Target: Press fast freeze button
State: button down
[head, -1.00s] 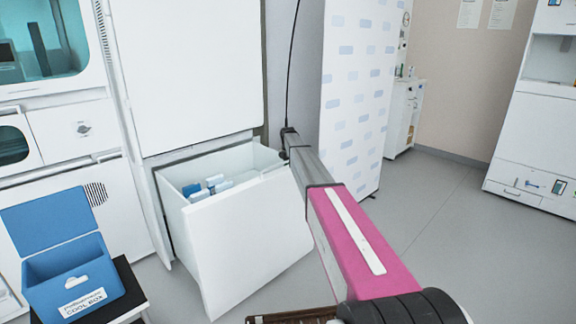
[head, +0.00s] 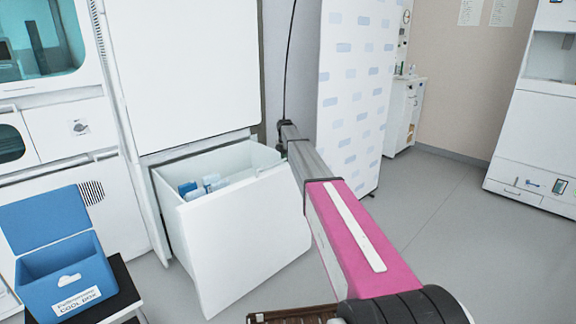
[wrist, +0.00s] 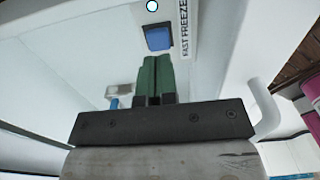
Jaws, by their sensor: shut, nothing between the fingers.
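A square blue button (wrist: 158,38) sits on a pale panel in the wrist view, just beyond my fingertips. A label reading FAST FREEZE (wrist: 184,28) runs vertically to the right of it. My gripper (wrist: 156,62) has green fingers closed together and empty, with the tips near the button's lower edge. I cannot tell whether they touch it. In the head view the button and my gripper cannot be made out; my arm reaches toward the freezer with the pulled-out drawer (head: 245,245).
The open drawer holds blue and white packs (head: 205,185). A blue cool box (head: 62,275) with its lid up stands on a dark stool at left. In the wrist view, a round light (wrist: 152,5) is above the button and a white curved handle (wrist: 265,105) is at right.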

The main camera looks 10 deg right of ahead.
notch_tip(320, 180, up, 9)
jog(key=shift+r, duration=0.2)
jog(key=shift+a, duration=0.1)
dwell(0.5)
jog(key=shift+s, duration=0.1)
